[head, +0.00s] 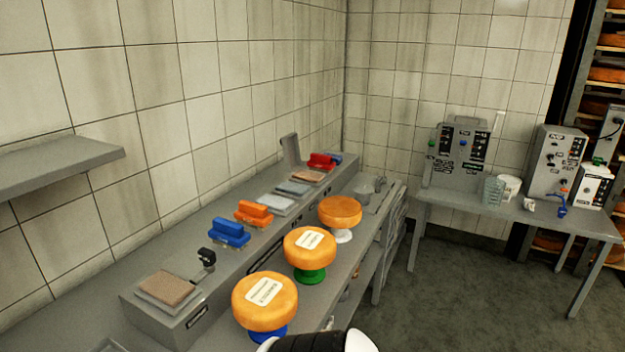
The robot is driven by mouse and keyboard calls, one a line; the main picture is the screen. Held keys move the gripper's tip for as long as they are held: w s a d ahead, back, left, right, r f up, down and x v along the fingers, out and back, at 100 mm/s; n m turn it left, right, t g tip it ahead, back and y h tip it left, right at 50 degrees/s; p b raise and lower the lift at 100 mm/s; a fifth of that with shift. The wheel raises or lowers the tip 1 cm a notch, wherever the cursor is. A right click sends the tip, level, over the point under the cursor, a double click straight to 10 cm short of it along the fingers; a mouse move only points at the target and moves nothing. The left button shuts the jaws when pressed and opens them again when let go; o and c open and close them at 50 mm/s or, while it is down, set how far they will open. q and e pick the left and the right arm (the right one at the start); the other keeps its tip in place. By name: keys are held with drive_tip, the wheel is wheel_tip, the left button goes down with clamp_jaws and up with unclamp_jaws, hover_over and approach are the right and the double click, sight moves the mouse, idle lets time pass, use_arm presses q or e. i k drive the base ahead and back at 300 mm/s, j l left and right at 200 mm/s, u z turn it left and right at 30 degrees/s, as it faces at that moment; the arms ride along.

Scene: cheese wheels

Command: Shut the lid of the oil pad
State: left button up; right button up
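A long grey bench unit (215,272) along the left wall carries a row of pads. At its far end a grey lid (290,149) stands upright, open, beside a brownish pad (308,176). I cannot tell for certain that this is the oil pad. Another brownish pad (168,288) lies uncovered at the near end, with a small black piece (206,256) on a thin support next to it. Neither gripper shows; only a black and white part, likely of my arm, enters at the bottom edge.
Blue (230,233), orange (254,213) and red (321,161) blocks sit on the unit. Three cheese wheels (265,301) on coloured stands line its front. A table (520,215) with machines stands at right. Open floor (465,300) lies between. A wall shelf (60,160) juts out at left.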

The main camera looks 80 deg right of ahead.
sight(290, 143)
drive_tip(key=z, duration=2.25)
